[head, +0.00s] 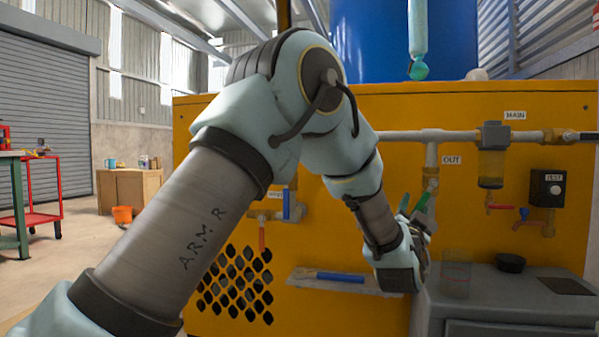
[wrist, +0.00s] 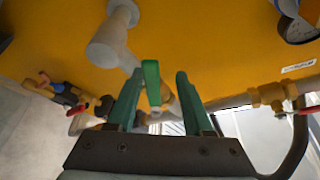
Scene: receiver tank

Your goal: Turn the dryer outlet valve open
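The dryer outlet valve is on the pipe below the OUT label (head: 453,160) on the yellow housing (head: 400,110). Its green lever (wrist: 152,85) stands between my gripper's two green fingers (wrist: 157,78) in the wrist view, with a gap showing on each side. My gripper is open around the lever and not closed on it. In the head view my gripper (head: 412,203) is at the pipe under the label; lever and fingers are both green there and hard to tell apart.
A blue-handled valve (head: 288,206) is on the left. A red lever (head: 499,207) and a small blue tap (head: 525,213) are on the right, below the filter bowl (head: 490,155). A grey cabinet (head: 515,298) with a clear cup (head: 456,275) and black disc (head: 510,263) stands below right.

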